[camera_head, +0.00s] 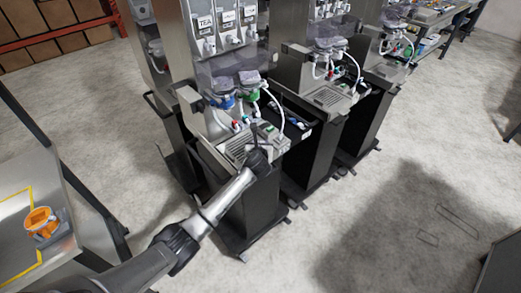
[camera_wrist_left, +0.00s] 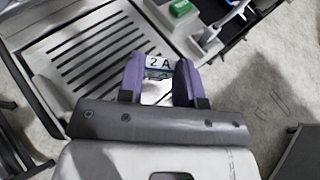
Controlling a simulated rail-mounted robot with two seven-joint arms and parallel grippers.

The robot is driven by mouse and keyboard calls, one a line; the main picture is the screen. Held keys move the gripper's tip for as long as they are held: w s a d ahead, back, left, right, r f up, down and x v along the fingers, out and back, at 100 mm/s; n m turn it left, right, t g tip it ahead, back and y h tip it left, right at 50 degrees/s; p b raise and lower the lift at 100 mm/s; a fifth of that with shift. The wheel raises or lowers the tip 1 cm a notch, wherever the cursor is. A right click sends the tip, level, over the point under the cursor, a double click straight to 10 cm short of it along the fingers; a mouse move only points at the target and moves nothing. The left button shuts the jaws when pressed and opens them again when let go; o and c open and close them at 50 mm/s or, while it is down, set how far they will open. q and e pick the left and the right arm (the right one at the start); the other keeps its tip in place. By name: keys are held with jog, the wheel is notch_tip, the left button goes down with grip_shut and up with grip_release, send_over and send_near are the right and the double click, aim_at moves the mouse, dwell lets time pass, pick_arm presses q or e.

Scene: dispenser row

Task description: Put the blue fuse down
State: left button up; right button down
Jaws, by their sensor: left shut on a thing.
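My left gripper (camera_head: 258,158) reaches the front of the nearest dispenser, by its slotted metal tray (camera_head: 236,146). In the left wrist view its two purple fingers (camera_wrist_left: 158,84) are shut on the blue fuse (camera_wrist_left: 159,62), a small piece with a "2 A" label facing up. The fuse is at the right edge of the slotted tray (camera_wrist_left: 60,50). I cannot tell whether it touches a surface below. In the head view the fuse is too small or hidden to make out. My right gripper is not in view.
A green-topped switch block (camera_wrist_left: 180,8) stands just beyond the fuse. White hoses (camera_head: 275,106) hang close by. More dispensers (camera_head: 320,95) stand in a row to the right. A steel table with an orange part (camera_head: 40,220) is at left. The floor in front is clear.

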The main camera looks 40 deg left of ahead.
pick_arm(q)
notch_tip(320, 180, down, 2)
jog(key=shift+f, duration=0.1)
jog(key=shift+f, duration=0.15)
jog(key=o, duration=1)
jog(key=shift+c, duration=0.2)
